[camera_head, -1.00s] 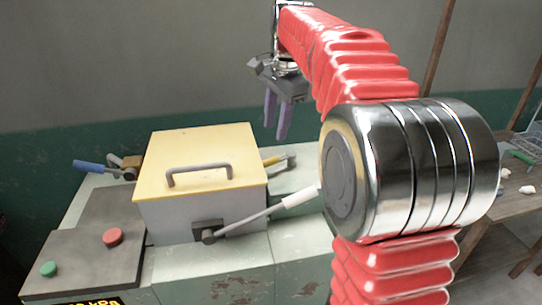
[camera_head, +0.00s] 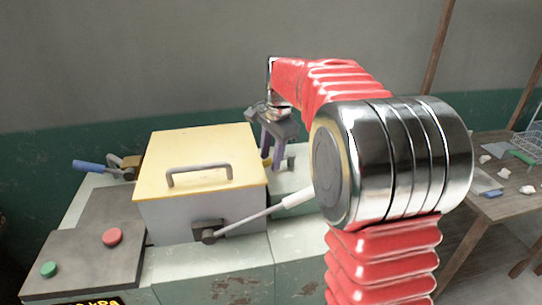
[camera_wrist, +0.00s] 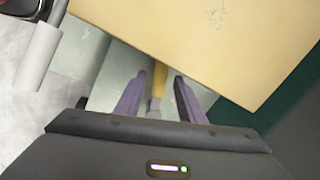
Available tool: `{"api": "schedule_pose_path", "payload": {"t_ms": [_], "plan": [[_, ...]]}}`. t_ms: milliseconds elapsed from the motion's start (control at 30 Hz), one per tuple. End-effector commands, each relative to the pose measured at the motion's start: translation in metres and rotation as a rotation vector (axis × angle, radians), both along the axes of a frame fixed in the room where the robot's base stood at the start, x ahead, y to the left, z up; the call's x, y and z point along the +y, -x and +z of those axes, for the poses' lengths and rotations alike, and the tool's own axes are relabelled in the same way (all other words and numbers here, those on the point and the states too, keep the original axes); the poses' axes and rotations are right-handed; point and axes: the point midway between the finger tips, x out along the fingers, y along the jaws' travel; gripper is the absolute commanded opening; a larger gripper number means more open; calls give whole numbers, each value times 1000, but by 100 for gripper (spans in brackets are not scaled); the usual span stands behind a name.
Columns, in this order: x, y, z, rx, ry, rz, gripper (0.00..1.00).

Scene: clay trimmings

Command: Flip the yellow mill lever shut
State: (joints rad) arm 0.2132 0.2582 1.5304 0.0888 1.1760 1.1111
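The yellow mill lever (camera_wrist: 159,76) shows in the wrist view as a short yellow bar with a grey part, beside the yellow-topped box. In the head view it is mostly hidden behind my gripper (camera_head: 271,160) at the box's right side. My gripper is open, pointing down, with its two purple fingers apart. In the wrist view the lever appears between the fingers (camera_wrist: 160,80), with gaps on both sides. I cannot tell whether the fingertips are level with it.
The box (camera_head: 200,160) has a yellow lid with a grey handle. A white-handled lever (camera_head: 298,198) sticks out at its front right. A blue-handled lever (camera_head: 88,166) is at its left. Red (camera_head: 112,236) and green (camera_head: 48,269) buttons sit on a dark panel. A wooden table (camera_head: 510,205) stands right.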

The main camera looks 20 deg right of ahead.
Motion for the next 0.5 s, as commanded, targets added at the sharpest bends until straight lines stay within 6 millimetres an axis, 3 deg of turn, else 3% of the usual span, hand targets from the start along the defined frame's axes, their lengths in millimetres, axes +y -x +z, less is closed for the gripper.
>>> {"api": "schedule_pose_path", "payload": {"t_ms": [133, 500], "plan": [[0, 0, 0, 0, 0, 0, 36], [0, 0, 1, 0, 0, 0, 10]]}}
